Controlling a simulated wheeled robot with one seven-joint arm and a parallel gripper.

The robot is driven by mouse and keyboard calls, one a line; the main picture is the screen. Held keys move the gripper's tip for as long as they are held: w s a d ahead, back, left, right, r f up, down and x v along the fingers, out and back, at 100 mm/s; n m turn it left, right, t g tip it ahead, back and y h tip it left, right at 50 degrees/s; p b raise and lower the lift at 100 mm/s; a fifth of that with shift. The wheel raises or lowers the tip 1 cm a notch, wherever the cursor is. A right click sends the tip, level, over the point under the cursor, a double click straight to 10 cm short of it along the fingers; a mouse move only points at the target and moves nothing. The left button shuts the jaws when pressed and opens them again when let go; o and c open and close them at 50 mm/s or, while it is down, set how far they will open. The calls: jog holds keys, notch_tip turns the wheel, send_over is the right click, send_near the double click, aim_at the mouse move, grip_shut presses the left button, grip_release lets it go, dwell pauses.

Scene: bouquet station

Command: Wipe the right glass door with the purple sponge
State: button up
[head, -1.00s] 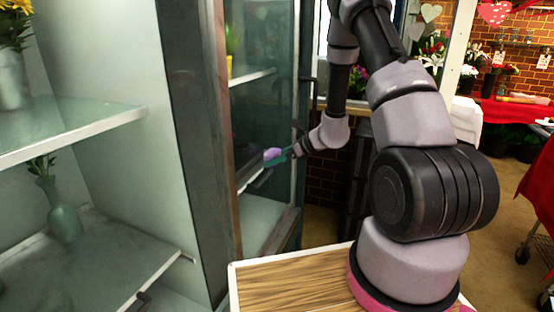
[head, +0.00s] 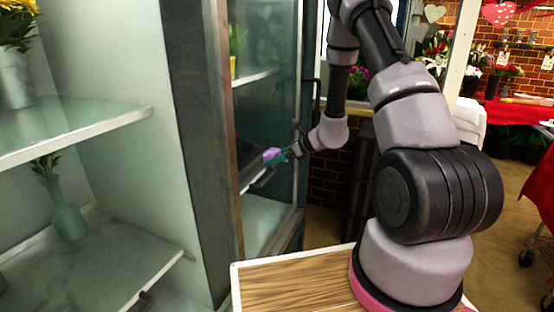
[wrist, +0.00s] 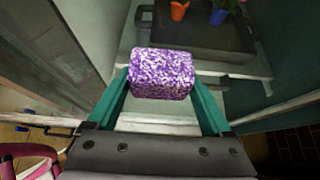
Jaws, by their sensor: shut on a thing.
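The purple sponge (wrist: 161,73) is speckled purple and white and sits between the two teal fingers of my gripper (wrist: 162,88) in the wrist view. My gripper is shut on it. In the head view the sponge (head: 272,155) is at the tip of my gripper (head: 280,154), in front of the right glass door (head: 264,110). The door is a tall dark-framed pane with a dark handle at its right side. I cannot tell whether the sponge touches the glass.
Glass shelves (head: 75,138) with a green vase (head: 67,210) and a metal pot of yellow flowers (head: 15,75) are at the left. A wooden-topped surface (head: 290,280) lies below my arm. A red-covered table (head: 518,110) is at the far right.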

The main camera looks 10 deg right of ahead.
jog(key=shift+w+a, duration=0.15)
jog(key=shift+a, duration=0.1)
jog(key=shift+w+d, duration=0.6)
jog(key=shift+w, duration=0.2)
jog(key=shift+w+d, duration=0.6)
jog(key=shift+w, duration=0.2)
jog(key=shift+a, duration=0.1)
jog(key=shift+s+a, duration=1.4)
jog(key=shift+s, duration=0.15)
jog(key=s+d, duration=0.3)
jog(key=d, duration=0.2)
jog(key=shift+s, duration=0.2)
